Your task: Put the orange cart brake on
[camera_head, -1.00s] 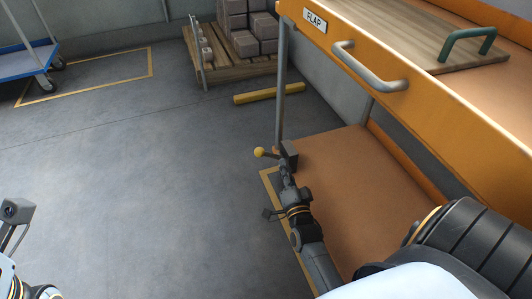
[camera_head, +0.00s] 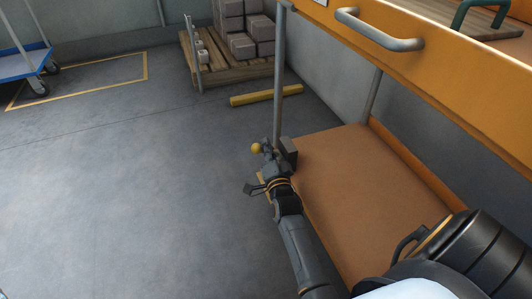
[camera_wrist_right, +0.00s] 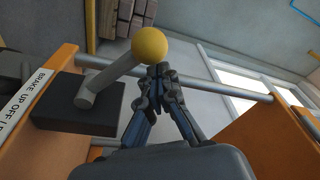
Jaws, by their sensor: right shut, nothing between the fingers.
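The orange cart (camera_head: 440,75) stands on the right, with a brown lower deck (camera_head: 350,185). At its near corner post, the brake has a dark box (camera_head: 288,149) and a lever with a yellow ball knob (camera_head: 256,148). My left gripper is out of view.
A pallet of grey blocks (camera_head: 225,70) stands at the back, with a yellow floor bar (camera_head: 266,95) before it. A blue trolley (camera_head: 22,65) is at far left. The floor left of the cart is clear. The cart's grey handle (camera_head: 380,32) juts out above.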

